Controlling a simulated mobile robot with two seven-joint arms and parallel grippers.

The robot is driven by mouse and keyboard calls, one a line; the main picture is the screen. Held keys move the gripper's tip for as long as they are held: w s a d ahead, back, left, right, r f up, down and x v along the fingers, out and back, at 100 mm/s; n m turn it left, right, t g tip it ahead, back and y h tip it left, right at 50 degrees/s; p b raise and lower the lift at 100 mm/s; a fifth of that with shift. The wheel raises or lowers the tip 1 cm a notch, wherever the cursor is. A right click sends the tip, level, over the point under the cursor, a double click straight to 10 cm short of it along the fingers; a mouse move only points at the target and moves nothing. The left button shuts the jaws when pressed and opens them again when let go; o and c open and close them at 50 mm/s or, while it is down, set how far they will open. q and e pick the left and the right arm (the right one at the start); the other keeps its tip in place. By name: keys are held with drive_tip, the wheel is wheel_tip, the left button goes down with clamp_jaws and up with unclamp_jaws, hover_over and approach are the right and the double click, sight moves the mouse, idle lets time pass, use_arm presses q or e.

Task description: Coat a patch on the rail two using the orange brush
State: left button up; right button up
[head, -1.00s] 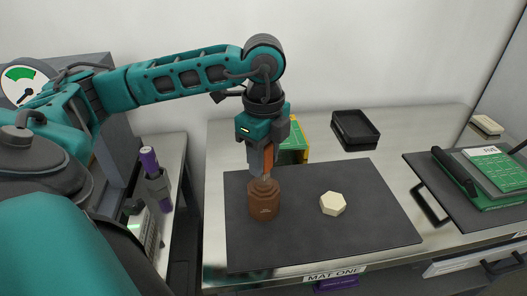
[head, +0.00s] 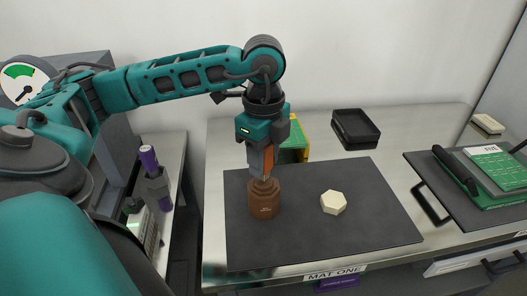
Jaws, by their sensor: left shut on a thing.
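My left gripper (head: 261,172) points straight down over the dark mat and is shut on the orange brush (head: 268,157). Only part of the orange handle shows beside the fingers. The brush's lower end is at the mouth of a brown stepped pot (head: 264,200), and its tip is hidden there. I cannot tell how deep it reaches. The pot stands upright on the left part of the mat (head: 340,243). My right gripper is not in view. I cannot make out anything labelled rail two.
A cream hexagonal block (head: 333,202) lies on the mat, right of the pot. A green and yellow object (head: 296,145) stands behind the gripper. A black tray (head: 356,128) lies at the back. Green boards (head: 499,168) lie on a dark mat at right. A purple-topped item (head: 149,160) stands at left.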

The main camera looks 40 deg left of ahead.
use_arm(q)
drive_tip(key=shift+f+b, duration=0.45)
drive_tip(key=shift+f, duration=0.1)
idle(1.2)
drive_tip(key=shift+r+p, duration=2.85)
drive_tip(key=shift+r, duration=0.75)
